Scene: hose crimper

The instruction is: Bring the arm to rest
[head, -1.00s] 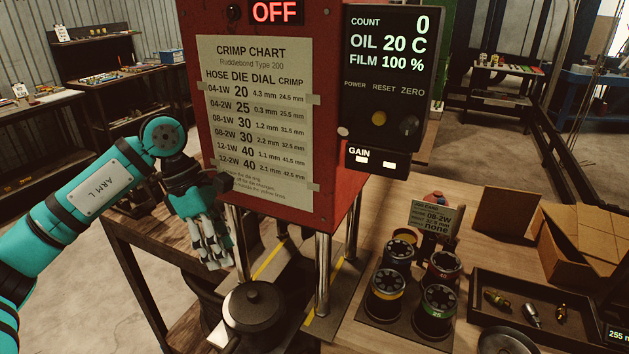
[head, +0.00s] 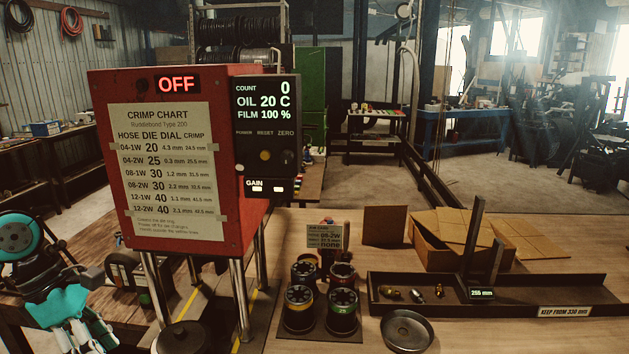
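My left arm's teal wrist and gripper (head: 92,334) are at the lower left corner, left of the red crimper (head: 245,200). The pale fingers point down and run close to the bottom edge. Their gap is not clear, and I see nothing held in them. The crimper stands on steel posts, its sign reads OFF, and a crimp chart (head: 166,172) is on its front. My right gripper is not in view.
Several die sets (head: 342,310) stand on a dark plate right of the crimper. Beyond are a round metal dish (head: 407,331), a black tray (head: 540,290) with fittings, and cardboard boxes (head: 440,250). A black pot-like part (head: 182,338) is at the crimper's foot.

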